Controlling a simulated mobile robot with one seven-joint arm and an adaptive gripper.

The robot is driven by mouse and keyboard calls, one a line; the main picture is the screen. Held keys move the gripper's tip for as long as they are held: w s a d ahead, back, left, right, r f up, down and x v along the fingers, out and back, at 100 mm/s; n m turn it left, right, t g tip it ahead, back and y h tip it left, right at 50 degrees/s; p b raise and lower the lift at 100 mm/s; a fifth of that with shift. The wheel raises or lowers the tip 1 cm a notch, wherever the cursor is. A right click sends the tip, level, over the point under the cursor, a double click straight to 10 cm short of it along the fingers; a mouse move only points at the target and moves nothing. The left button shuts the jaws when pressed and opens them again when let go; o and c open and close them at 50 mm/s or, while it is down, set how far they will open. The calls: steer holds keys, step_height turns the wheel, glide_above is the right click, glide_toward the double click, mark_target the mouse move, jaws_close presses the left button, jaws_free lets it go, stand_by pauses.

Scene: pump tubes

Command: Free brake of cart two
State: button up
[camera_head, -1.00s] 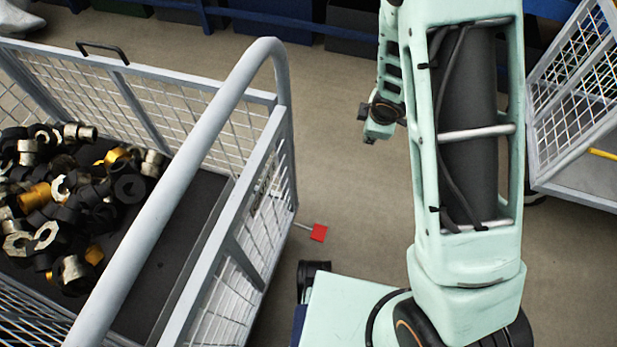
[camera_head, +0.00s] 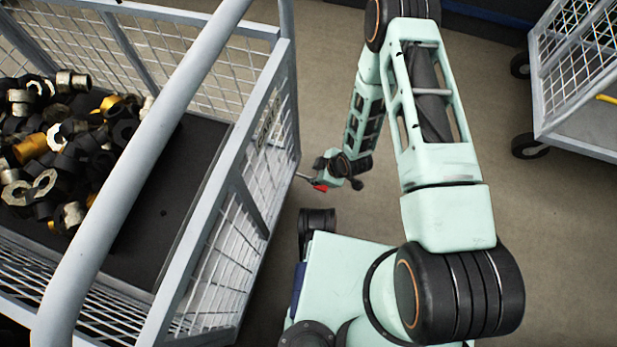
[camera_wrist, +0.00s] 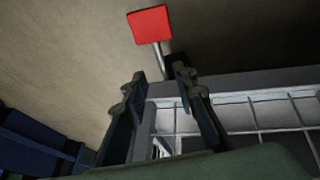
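The brake lever of the left mesh cart (camera_head: 262,150) is a thin metal rod with a flat red pad (camera_head: 320,187), low on the cart's right side. In the wrist view, the red pad (camera_wrist: 150,24) is fully visible, with its rod running down toward the cart frame (camera_wrist: 240,84). My gripper (camera_head: 338,174) is beside the pad in the head view and partly covers it. In the wrist view, my gripper (camera_wrist: 159,73) has its two fingers apart, one on each side of the rod's line, with the pad beyond the tips. Contact cannot be told. No cart number is readable.
The left cart holds a heap of black, silver and gold metal rings (camera_head: 60,140). Another mesh cart (camera_head: 580,95) on black casters stands at the right. Blue structures (camera_wrist: 35,145) show at lower left in the wrist view.

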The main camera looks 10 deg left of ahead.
mark_target(307, 177)
steer(key=b+x, duration=0.2)
steer(key=x, duration=0.6)
steer(key=shift+b, duration=0.3)
steer(key=shift+c, duration=0.2)
jaws_close()
